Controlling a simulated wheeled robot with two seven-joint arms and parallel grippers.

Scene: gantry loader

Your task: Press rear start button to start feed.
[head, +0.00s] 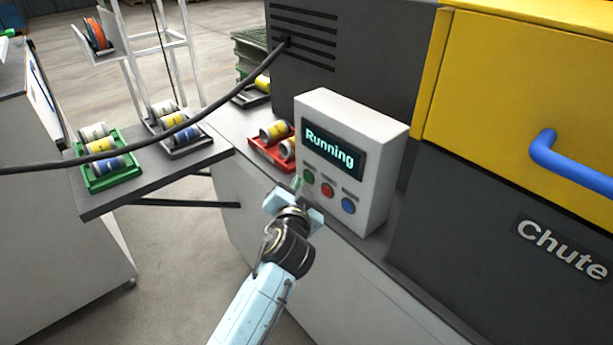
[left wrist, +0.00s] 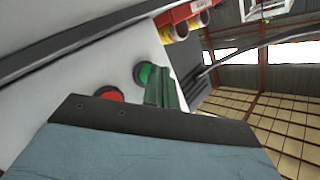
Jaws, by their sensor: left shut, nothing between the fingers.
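A white control box (head: 355,120) stands on the counter of the machine. Its display (head: 332,150) reads "Running". Below the display are a green button (head: 308,177), a red button (head: 327,190) and a blue button (head: 348,205). My left gripper (head: 302,200) is shut and empty, close in front of the green button. In the left wrist view the green button (left wrist: 144,74) shows beside the shut fingers (left wrist: 165,88), and the red button (left wrist: 108,94) is partly hidden by the gripper. I cannot tell whether the fingers touch the green button. My right gripper is not in view.
A red tray (head: 262,155) with cans sits left of the box. A green tray (head: 92,184) with cans is on the side shelf at left. A black cable (head: 200,115) hangs across the left. A yellow cover with a blue handle (head: 570,165) is at right.

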